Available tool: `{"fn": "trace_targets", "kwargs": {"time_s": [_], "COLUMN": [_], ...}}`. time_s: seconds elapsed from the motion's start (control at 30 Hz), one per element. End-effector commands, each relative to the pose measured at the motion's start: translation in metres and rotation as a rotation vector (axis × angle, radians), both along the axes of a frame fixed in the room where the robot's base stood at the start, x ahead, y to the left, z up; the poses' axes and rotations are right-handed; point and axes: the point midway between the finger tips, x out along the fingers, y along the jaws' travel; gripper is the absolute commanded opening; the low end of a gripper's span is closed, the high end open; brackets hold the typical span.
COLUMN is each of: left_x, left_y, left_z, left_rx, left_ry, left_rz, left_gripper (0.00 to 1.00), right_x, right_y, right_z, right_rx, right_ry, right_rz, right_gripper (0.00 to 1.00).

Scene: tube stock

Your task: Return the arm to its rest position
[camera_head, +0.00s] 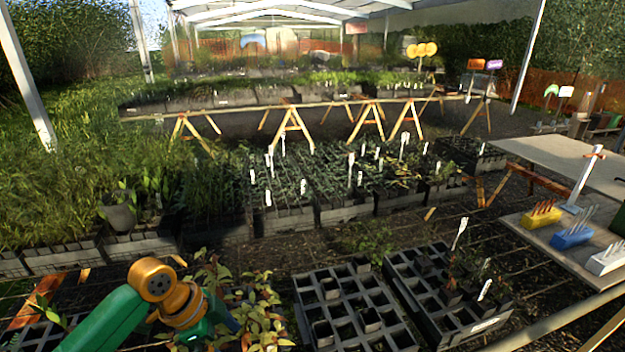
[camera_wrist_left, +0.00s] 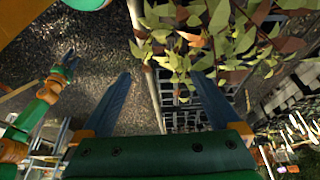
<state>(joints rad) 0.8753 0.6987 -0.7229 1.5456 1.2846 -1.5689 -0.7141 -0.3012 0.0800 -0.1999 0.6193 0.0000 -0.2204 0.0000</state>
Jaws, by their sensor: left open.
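My left arm comes in at the lower left of the head view, green with orange joints. Its gripper is low in that view, beside a leafy plant (camera_head: 262,312), and mostly hidden by the wrist and the frame edge. In the left wrist view the left gripper (camera_wrist_left: 160,95) shows two dark blue fingers spread wide, with nothing held between them. Green and reddish leaves (camera_wrist_left: 200,40) show beyond the fingers. At the left of the wrist view another green and orange arm, seemingly my right one, ends in a small dark gripper (camera_wrist_left: 69,62); its jaw state is unclear.
Two black cell trays (camera_head: 352,312) (camera_head: 445,290) lie right of the left arm, the right one with seedlings and white labels. A side table at right holds a yellow block (camera_head: 541,215), a blue block (camera_head: 572,237) and a white block (camera_head: 606,260). Planted crates (camera_head: 345,212) stand behind.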

Motion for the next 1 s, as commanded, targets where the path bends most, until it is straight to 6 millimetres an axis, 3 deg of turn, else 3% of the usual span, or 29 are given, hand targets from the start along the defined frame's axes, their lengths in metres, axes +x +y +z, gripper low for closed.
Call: {"fn": "trace_targets", "kwargs": {"time_s": [0.37,0.57,0.8,1.0], "left_x": [-0.029,-0.056,-0.094,-0.126], "left_y": [-0.028,-0.049,-0.061,-0.048], "left_z": [-0.042,-0.069,-0.093,-0.102], "left_rx": [0.011,-0.001,-0.034,-0.034], "left_ry": [0.019,0.025,0.03,0.041], "left_rz": [0.038,0.122,0.351,0.623], "left_gripper": [0.97,0.97,0.97,0.97], "right_x": [0.001,0.003,0.002,0.001], "right_y": [0.0,0.0,0.0,0.0], "right_z": [0.0,0.0,0.0,0.0], "right_rx": [0.001,0.001,0.001,0.0], "right_ry": [-0.003,-0.007,-0.004,-0.002], "right_rz": [0.0,0.0,0.0,0.0], "right_gripper": [0.5,0.5,0.5,0.5]}}
